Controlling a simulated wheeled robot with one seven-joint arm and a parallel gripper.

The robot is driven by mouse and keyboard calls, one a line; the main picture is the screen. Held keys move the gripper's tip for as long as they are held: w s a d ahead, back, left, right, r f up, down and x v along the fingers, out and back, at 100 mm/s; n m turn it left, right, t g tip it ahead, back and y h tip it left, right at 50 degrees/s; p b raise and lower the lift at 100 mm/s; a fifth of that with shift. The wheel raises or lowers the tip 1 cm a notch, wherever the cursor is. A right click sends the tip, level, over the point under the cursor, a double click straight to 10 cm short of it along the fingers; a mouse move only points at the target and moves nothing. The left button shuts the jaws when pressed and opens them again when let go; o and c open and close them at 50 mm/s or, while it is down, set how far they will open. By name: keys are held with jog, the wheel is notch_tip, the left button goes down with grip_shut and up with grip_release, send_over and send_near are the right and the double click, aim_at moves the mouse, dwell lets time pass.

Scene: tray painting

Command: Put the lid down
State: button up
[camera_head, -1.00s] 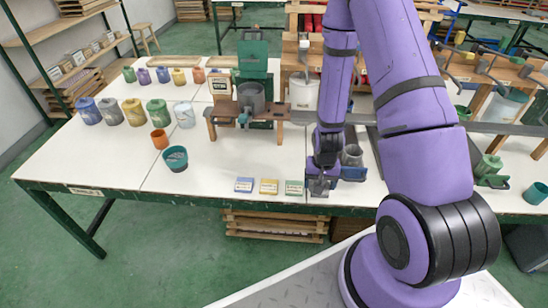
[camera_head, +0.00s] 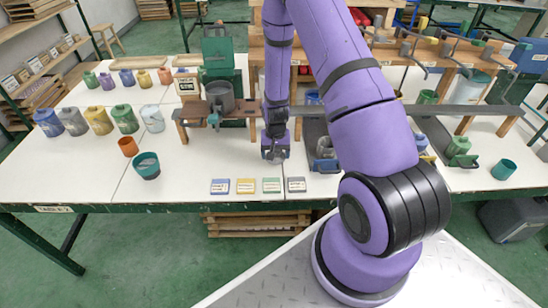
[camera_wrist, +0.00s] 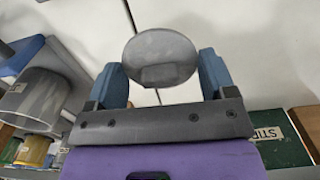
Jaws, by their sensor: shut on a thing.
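A round grey lid (camera_wrist: 160,50) with a block-like grip on it shows between the two blue fingers in the wrist view. In the head view my gripper hangs over the white table (camera_head: 230,160), behind the small label cards. The lid is too small there to make out clearly, and I cannot tell whether it touches the table.
Label cards in blue (camera_head: 220,187), yellow (camera_head: 246,186), green (camera_head: 271,185) and grey (camera_head: 296,184) lie along the front edge. A grey can (camera_head: 325,147) stands just right. A wooden stand with a grey pot (camera_head: 220,96) is behind left. A teal cup (camera_head: 146,165) stands left.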

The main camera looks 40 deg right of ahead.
jog(key=shift+w+d, duration=0.3)
jog(key=shift+w, duration=0.5)
jog(key=shift+f, duration=1.85)
jog(key=shift+f, duration=0.15)
jog(key=o, duration=0.8)
jog(key=shift+o, duration=0.2)
